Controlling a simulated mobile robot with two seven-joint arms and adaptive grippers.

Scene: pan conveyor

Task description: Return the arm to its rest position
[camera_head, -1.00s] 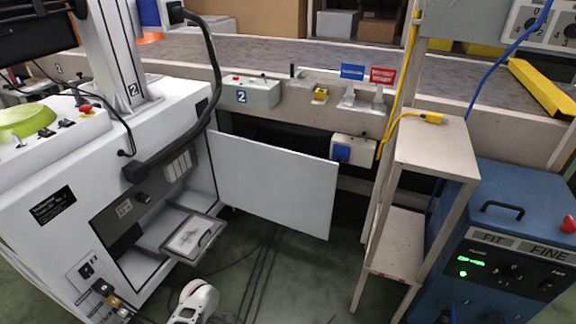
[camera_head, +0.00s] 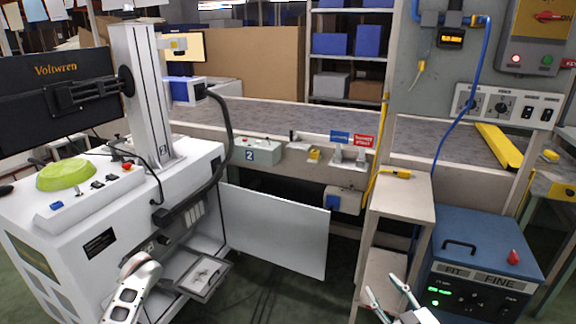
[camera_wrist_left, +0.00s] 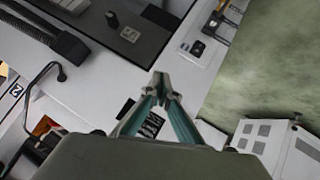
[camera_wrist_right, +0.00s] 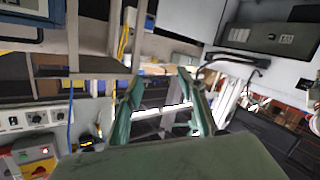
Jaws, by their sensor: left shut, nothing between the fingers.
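My left gripper (camera_wrist_left: 160,84) shows in the left wrist view with its green fingertips together and nothing between them. It points toward the white laser cabinet, seen past the fingers. In the head view only a white link of my left arm (camera_head: 131,286) shows, in front of the cabinet at the lower left. My right gripper (camera_head: 381,285) is at the bottom of the head view, in front of the beige stand. Its two fingers are apart. The right wrist view also shows this gripper (camera_wrist_right: 158,84) with a clear gap between the fingers and nothing held.
The white cabinet (camera_head: 190,168) has an open door (camera_head: 275,233) and a pulled-out tray (camera_head: 204,278). The beige stand (camera_head: 402,201) and blue machine (camera_head: 487,246) are at the right. The grey conveyor (camera_head: 290,118) runs behind. Green floor is free between cabinet and stand.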

